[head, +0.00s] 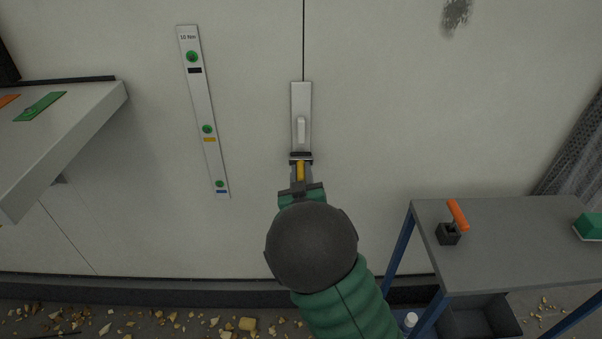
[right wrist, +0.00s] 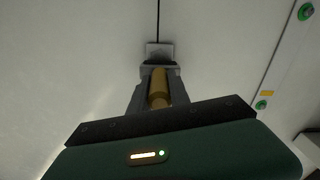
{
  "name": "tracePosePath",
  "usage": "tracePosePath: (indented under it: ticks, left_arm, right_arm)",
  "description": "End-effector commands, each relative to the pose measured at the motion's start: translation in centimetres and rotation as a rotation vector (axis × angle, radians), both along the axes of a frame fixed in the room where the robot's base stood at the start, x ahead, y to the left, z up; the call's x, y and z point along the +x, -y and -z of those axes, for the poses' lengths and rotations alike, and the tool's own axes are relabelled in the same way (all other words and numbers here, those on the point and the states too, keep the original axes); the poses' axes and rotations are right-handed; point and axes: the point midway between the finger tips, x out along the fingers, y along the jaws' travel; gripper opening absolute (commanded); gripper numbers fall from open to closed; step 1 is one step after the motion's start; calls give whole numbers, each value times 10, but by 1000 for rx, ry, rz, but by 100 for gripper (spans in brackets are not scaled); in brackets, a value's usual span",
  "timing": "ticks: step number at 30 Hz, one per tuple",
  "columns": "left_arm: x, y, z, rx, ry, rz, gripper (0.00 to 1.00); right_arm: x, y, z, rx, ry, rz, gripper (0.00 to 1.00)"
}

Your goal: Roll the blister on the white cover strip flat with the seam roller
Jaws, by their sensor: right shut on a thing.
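The white cover strip (head: 294,98) runs upright over the dark seam in the pale wall. The blister (head: 301,130) is a raised, elongated bump on its lower half. My right gripper (head: 301,173) is shut on the yellow handle of the seam roller (head: 300,157). The dark roller head is at the strip's lower end, below the blister; whether it touches the strip I cannot tell. In the right wrist view, the seam roller's handle (right wrist: 158,88) lies between the fingers, and a small part of the strip (right wrist: 158,49) shows beyond. My left gripper is out of view.
A labelled strip with green dots (head: 203,105) is on the wall at left. A grey shelf (head: 75,135) juts in at far left. At right, a grey table (head: 520,245) bears a black holder (head: 448,234) with an orange-handled tool (head: 458,214). Debris litters the floor.

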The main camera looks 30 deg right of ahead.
Motion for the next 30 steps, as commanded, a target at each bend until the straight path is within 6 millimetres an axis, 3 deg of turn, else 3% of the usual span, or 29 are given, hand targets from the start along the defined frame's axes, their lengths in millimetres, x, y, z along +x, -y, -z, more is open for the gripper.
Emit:
tracePosePath:
  ticks: [1, 10, 24, 30]
  left_arm:
    - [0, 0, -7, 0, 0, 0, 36]
    - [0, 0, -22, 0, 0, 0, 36]
    - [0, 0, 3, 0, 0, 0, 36]
    - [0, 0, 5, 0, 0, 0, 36]
  right_arm:
    - [1, 1, -12, -3, 10, 1, 0]
    - [0, 0, -29, -3, 10, 1, 0]
    - [-2, -1, 2, -2, 5, 1, 0]
    - [-3, -1, 6, -2, 5, 1, 0]
